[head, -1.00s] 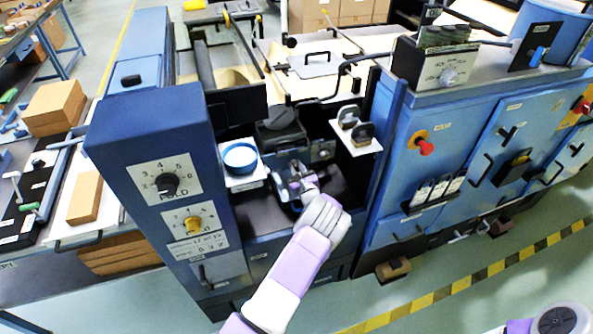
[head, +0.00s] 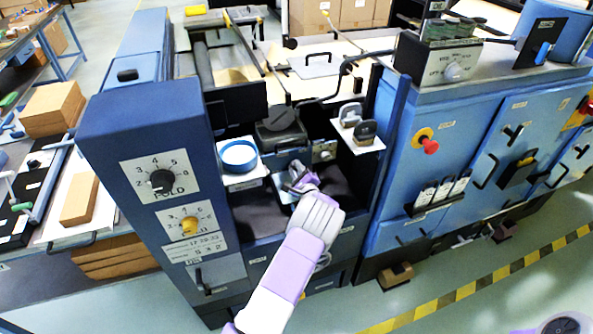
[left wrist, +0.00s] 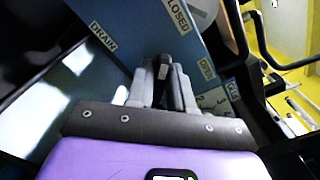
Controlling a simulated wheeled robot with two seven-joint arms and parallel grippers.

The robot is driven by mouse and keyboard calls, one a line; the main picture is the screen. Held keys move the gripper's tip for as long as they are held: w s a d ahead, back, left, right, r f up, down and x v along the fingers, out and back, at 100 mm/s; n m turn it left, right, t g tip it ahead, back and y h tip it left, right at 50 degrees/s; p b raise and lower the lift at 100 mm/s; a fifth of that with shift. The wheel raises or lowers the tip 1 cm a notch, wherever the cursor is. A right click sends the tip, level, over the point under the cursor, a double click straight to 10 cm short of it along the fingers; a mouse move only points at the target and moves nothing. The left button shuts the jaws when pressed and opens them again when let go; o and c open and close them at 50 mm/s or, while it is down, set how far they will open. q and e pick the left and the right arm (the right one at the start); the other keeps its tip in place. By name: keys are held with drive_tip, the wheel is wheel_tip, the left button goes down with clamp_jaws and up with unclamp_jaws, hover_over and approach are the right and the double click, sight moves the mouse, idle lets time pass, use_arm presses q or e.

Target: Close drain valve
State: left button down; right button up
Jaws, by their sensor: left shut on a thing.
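My left gripper (head: 299,180) reaches into the dark recess in the middle of the blue machine. In the left wrist view its grey fingers (left wrist: 164,88) are shut on the drain valve handle, which is mostly hidden between them. Behind the fingers is a blue panel (left wrist: 150,28) with the labels DRAIN (left wrist: 103,37), CLOSED (left wrist: 177,15) and OPEN (left wrist: 206,68). The OPEN and CLOSED labels are to the right of the fingers and above them. The handle's exact angle cannot be told. My right gripper is out of view.
A blue column with the FOLD dial (head: 162,181) stands close left of my arm. Blue cabinets (head: 470,150) stand at the right.

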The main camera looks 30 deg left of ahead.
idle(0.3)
use_arm(q)
drive_tip(key=c, duration=1.1)
unclamp_jaws()
drive_tip(key=shift+s+d, duration=0.1)
drive_tip(key=shift+p+v, duration=0.75)
drive_tip(key=shift+v, duration=2.95)
